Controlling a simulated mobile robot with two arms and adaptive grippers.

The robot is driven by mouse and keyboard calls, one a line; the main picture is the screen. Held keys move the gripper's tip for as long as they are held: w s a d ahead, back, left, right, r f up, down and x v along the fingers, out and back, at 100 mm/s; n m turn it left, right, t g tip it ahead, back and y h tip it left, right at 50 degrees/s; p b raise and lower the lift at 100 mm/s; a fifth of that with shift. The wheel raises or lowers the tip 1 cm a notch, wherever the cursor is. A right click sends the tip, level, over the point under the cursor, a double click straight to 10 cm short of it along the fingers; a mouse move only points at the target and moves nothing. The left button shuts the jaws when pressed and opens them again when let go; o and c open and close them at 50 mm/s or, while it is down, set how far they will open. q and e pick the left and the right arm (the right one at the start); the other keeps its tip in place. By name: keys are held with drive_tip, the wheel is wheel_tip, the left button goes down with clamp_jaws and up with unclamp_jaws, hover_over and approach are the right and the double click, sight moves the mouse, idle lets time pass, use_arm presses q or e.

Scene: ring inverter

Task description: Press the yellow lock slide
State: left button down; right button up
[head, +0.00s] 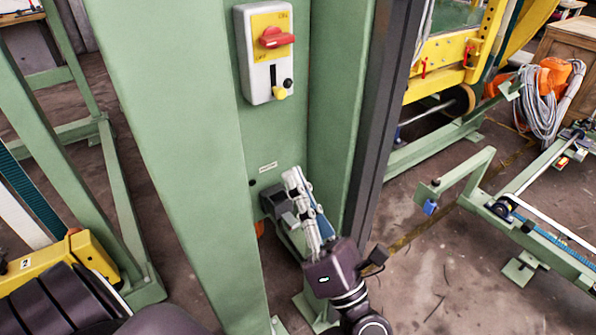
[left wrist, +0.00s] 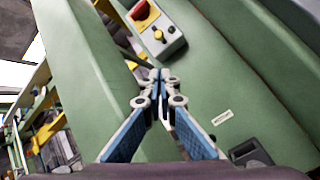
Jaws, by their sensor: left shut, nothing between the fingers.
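The yellow lock slide (head: 279,93) is a small round knob at the foot of a slot on a grey-white switch box (head: 252,56) mounted on a green column. In the left wrist view, the slide (left wrist: 158,35) shows beyond the fingertips. My left gripper (head: 292,172) is below the box, in front of the column. Its fingertips (left wrist: 160,76) are together and empty, apart from the slide. My right gripper is not in view.
A red rotary handle (head: 276,37) sits above the slide, and a black button (head: 288,83) beside it. The green column (head: 165,130) has protruding flanges on both sides of the box. A dark grey fitting (left wrist: 250,155) is low on the column.

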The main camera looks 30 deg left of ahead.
sight(278, 92)
use_arm(q)
drive_tip(key=shift+w+a+r+p, duration=0.25)
drive_tip(key=shift+w+a+r, duration=0.55)
drive_tip(key=shift+r, duration=0.55)
drive_tip(key=shift+w+a+r+p, duration=0.2)
drive_tip(key=shift+w+a+r, duration=0.45)
drive_tip(key=shift+a+r, duration=0.5)
drive_tip(key=shift+w+a+r+p, duration=0.25)
drive_tip(key=shift+w+a+r, duration=0.5)
drive_tip(key=shift+r, duration=0.75)
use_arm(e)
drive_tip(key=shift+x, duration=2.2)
use_arm(q)
drive_tip(key=shift+r, duration=0.2)
wheel_tip(278, 92, up, 3)
drive_tip(key=shift+r+p, duration=0.1)
drive_tip(key=shift+p, duration=1)
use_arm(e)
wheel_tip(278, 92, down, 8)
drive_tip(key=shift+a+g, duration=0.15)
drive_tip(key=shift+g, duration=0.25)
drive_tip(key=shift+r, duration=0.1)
